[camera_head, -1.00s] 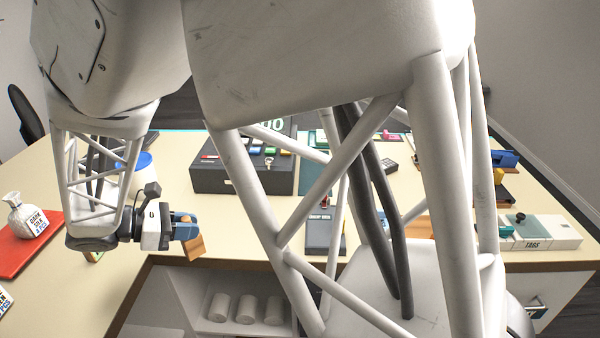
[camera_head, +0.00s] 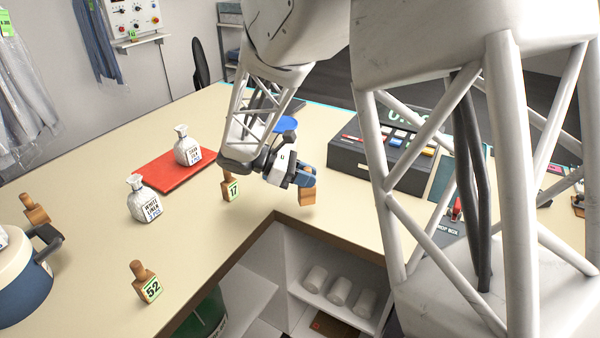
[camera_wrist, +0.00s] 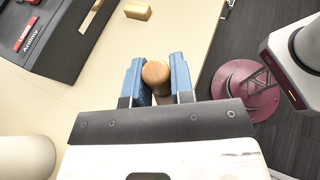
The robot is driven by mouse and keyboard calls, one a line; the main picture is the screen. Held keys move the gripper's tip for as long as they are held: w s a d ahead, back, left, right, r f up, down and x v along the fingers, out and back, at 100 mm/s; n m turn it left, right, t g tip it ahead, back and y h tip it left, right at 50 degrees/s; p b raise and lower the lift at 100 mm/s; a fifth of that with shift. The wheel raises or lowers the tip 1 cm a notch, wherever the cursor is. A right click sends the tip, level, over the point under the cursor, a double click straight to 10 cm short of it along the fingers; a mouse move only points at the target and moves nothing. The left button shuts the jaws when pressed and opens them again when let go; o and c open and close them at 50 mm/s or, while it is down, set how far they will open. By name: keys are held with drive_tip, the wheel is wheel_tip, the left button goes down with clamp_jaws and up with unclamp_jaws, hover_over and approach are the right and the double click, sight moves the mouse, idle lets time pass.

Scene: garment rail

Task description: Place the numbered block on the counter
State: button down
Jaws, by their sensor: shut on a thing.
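My gripper (camera_head: 306,180) is shut on a wooden block with a rounded knob. The block's body (camera_head: 307,195) hangs below the blue fingers near the counter's inner corner, and its number is not visible. In the wrist view the knob (camera_wrist: 156,74) sits between both blue fingers (camera_wrist: 157,80). I cannot tell whether the block touches the counter (camera_head: 100,225). Other knobbed blocks stand on the counter: one marked 17 (camera_head: 230,188) left of my gripper, one marked 52 (camera_head: 147,283) nearer the front, and one (camera_head: 34,210) at far left with no readable number.
A red tray (camera_head: 165,174) with a white bottle (camera_head: 186,147) is left of my gripper. Another bottle (camera_head: 144,201) stands nearer. A dark box (camera_head: 365,165) with coloured keys stands to the right. Shelves with white rolls (camera_head: 340,291) are below the edge. Counter around block 52 is clear.

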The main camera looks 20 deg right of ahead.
drive_tip(key=w, duration=0.7)
drive_tip(key=shift+f, duration=0.3)
drive_tip(key=shift+d, duration=0.1)
drive_tip(key=shift+f, duration=1.8)
drive_tip(key=shift+f, duration=0.1)
drive_tip(key=c, duration=1)
unclamp_jaws()
drive_tip(key=v, duration=1.2)
drive_tip(key=shift+w, duration=0.1)
drive_tip(key=shift+r, duration=0.25)
